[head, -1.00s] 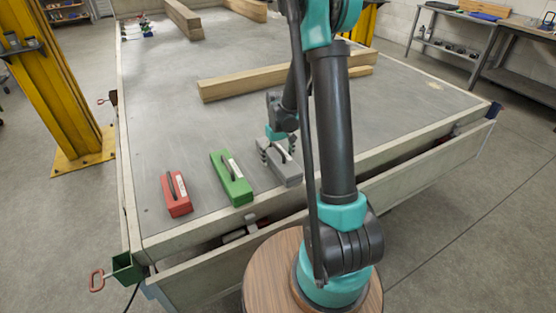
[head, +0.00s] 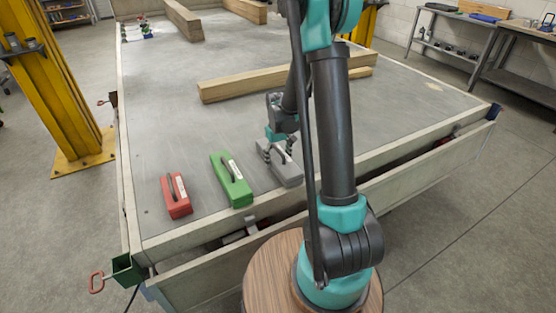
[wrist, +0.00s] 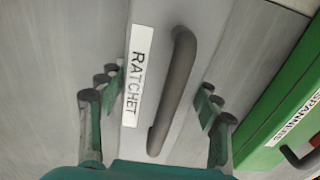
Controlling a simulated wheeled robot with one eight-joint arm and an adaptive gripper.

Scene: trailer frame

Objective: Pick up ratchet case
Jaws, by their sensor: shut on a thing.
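The grey ratchet case (head: 289,177) lies on the trailer bed (head: 300,200) near its front edge. In the wrist view the case (wrist: 162,50) has a white label reading RATCHET and a dark curved handle (wrist: 172,95) on top. My gripper (head: 278,153) is above the case with its fingers down at both sides of it. In the wrist view the fingers (wrist: 157,112) stand to the left and right of the label and handle, shut on the case. The fingertips' contact is partly hidden. No clear gap shows under the case.
A green case (head: 232,182) labelled SPANNERS lies close left of the grey case, and a red case (head: 176,197) lies farther left. Timber beams (head: 240,84) lie behind my gripper. A yellow post (head: 60,90) stands left of the trailer. The bed's left middle is clear.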

